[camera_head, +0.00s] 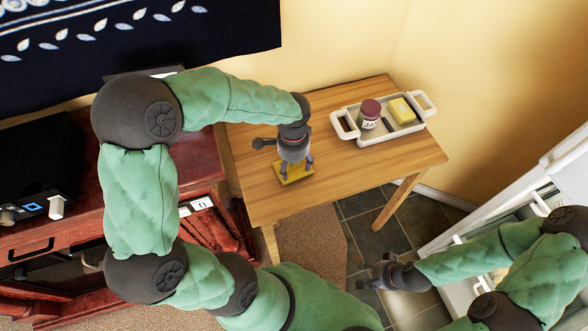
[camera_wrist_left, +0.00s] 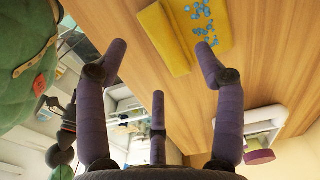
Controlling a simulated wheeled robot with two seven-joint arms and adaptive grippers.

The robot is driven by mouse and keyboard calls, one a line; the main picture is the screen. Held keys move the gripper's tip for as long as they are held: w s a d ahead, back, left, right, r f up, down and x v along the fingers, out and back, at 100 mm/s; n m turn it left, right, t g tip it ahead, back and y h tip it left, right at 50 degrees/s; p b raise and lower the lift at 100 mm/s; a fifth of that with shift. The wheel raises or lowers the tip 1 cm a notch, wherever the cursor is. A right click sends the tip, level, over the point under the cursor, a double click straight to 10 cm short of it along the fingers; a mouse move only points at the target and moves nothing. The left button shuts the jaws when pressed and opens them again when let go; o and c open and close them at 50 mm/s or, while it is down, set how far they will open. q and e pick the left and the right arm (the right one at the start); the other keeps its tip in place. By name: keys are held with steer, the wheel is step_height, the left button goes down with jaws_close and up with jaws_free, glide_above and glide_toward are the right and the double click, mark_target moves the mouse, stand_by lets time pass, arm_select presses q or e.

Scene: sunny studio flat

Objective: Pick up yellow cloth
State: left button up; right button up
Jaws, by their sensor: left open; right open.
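The yellow cloth (camera_head: 291,178) lies flat on the wooden table (camera_head: 262,200), partly hidden by my left gripper. In the left wrist view the cloth (camera_wrist_left: 165,38) looks folded and has a blue pattern. My left gripper (camera_head: 296,167) is open just above the cloth and points down at it. In the left wrist view its fingers (camera_wrist_left: 161,48) are spread, with the cloth past their tips and nothing between them. My right gripper (camera_head: 370,272) is open and empty, low in front of the table at the right.
A white tray (camera_head: 345,131) with handles stands at the table's back right. It holds a dark-lidded jar (camera_head: 369,112), a yellow block (camera_head: 402,110) and a small dark item. A red-brown cabinet (camera_head: 205,150) is left of the table. A white open fridge (camera_head: 520,195) is at the right.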

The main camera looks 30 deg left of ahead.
mark_target(293, 176)
arm_select(q)
step_height(293, 176, down, 6)
steer(key=b, duration=0.2)
steer(key=shift+s+r+b, duration=0.1)
steer(key=shift+s+b, duration=0.05)
steer(key=shift+b, duration=0.15)
steer(key=shift+r, duration=0.1)
steer(key=c, duration=1.2)
